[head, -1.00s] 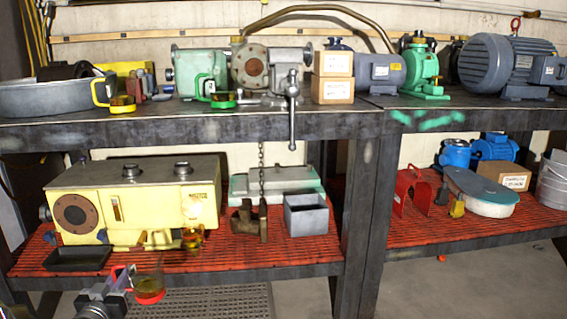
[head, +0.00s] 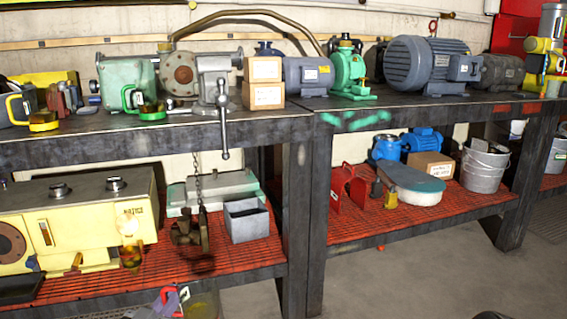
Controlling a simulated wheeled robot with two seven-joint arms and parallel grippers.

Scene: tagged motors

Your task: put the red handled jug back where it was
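The red handled jug (head: 203,303) is at the bottom edge, left of centre, in front of the lower shelf. A yellow handled jug (head: 43,122) and a green handled jug (head: 151,111) stand on the upper bench at the left. My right gripper does not show.
The upper bench (head: 290,114) holds motors, a green pump (head: 349,72) and stacked boxes (head: 263,95). The red lower shelf (head: 240,265) holds a yellow machine (head: 85,215), a grey bin (head: 246,220) and buckets (head: 484,168). Floor (head: 410,275) is open at the right.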

